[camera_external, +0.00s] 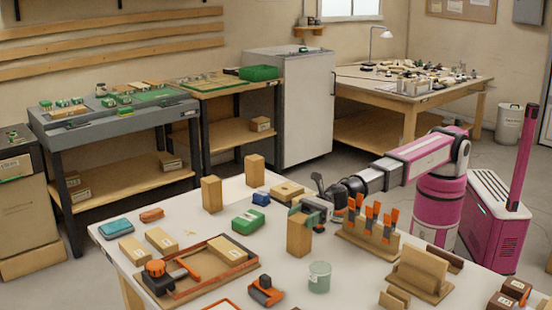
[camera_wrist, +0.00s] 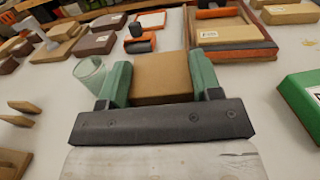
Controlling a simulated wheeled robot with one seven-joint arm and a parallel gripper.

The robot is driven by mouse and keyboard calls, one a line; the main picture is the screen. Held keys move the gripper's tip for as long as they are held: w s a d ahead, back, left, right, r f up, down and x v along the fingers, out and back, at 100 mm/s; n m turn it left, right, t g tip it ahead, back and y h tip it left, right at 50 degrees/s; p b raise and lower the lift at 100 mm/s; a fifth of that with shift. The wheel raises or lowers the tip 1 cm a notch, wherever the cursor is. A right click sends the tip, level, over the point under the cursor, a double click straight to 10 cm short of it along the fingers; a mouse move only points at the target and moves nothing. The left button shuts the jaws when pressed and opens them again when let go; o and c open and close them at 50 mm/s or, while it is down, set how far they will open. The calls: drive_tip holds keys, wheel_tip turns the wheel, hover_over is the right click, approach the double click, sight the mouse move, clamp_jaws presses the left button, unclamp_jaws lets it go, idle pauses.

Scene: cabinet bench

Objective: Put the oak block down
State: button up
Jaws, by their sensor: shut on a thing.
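My gripper (camera_external: 300,212) reaches in from the right over the bench and is shut on an upright tan wooden block, the oak block (camera_external: 299,238). In the wrist view the block (camera_wrist: 162,78) sits between the two green fingers of my gripper (camera_wrist: 160,72), one on each side. The block's lower end is at or very near the white bench top (camera_external: 215,230); I cannot tell if it touches. The gripper covers part of the block's top.
A glass (camera_external: 319,277) stands close to the block's front right. A green box (camera_external: 249,220) is to its left, and a rack with orange-handled tools (camera_external: 368,235) to its right. An orange-rimmed tray (camera_external: 190,293) lies front left. Two upright wooden blocks (camera_external: 211,194) (camera_external: 255,170) stand behind.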

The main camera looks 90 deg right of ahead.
drive_tip(key=shift+f, duration=0.15)
drive_tip(key=o, duration=1.4)
drive_tip(key=shift+s+d, duration=0.1)
drive_tip(key=shift+o, duration=0.3)
drive_tip(key=v, duration=0.7)
